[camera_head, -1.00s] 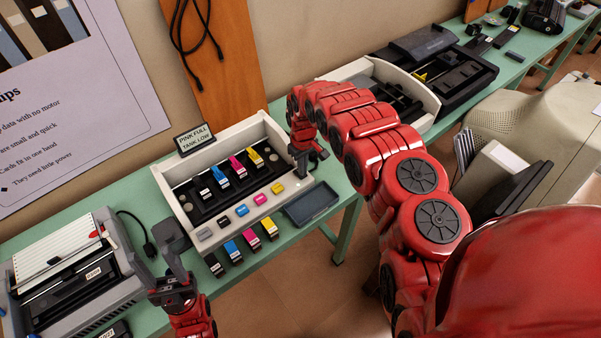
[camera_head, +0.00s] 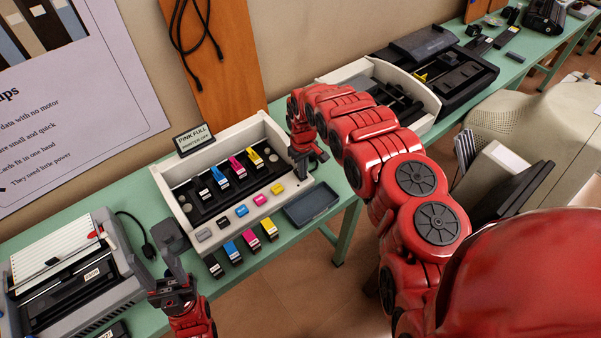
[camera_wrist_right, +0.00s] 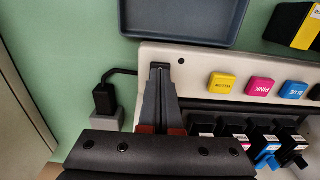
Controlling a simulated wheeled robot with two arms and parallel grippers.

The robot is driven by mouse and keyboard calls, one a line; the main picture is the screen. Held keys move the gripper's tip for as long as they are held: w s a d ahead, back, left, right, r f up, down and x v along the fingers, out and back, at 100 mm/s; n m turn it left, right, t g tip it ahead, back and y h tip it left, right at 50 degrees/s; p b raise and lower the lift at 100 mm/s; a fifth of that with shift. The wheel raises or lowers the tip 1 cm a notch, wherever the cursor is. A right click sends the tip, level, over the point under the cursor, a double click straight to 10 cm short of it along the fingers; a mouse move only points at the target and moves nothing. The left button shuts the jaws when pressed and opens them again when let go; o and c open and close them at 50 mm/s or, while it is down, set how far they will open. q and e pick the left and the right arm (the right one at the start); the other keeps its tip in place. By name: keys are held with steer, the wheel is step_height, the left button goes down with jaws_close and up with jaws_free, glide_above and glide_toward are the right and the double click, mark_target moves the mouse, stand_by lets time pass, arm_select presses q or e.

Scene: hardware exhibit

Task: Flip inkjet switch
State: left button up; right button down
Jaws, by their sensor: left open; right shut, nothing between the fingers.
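The inkjet printer (camera_head: 172,201) is an open cream box holding several black cartridges with coloured labels. Its small sign (camera_head: 194,139) reads "PINK FULL" with a second line that looks like "PRINTER OFF". My right gripper (camera_head: 301,174) points down at the printer's right front corner. In the right wrist view its shut, empty fingers (camera_wrist_right: 160,72) reach a dark slot in the cream front panel (camera_wrist_right: 198,62). They cover the switch there, so its position cannot be seen. My left gripper (camera_head: 153,254) is open and empty, left of the printer.
Coloured buttons (camera_head: 241,210) line the printer's front ledge. Several loose cartridges (camera_head: 232,253) stand before it, beside a dark grey tray (camera_head: 312,205). Another printer (camera_head: 70,278) is at the left. A black plug (camera_wrist_right: 104,99) sits beside the panel.

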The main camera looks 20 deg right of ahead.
steer(key=shift+r+p, duration=1.2)
steer(key=shift+r, duration=1.1)
step_height(320, 180, up, 2)
steer(key=shift+r+p, duration=0.15)
steer(key=shift+p, duration=0.3)
steer(key=shift+s, duration=0.1)
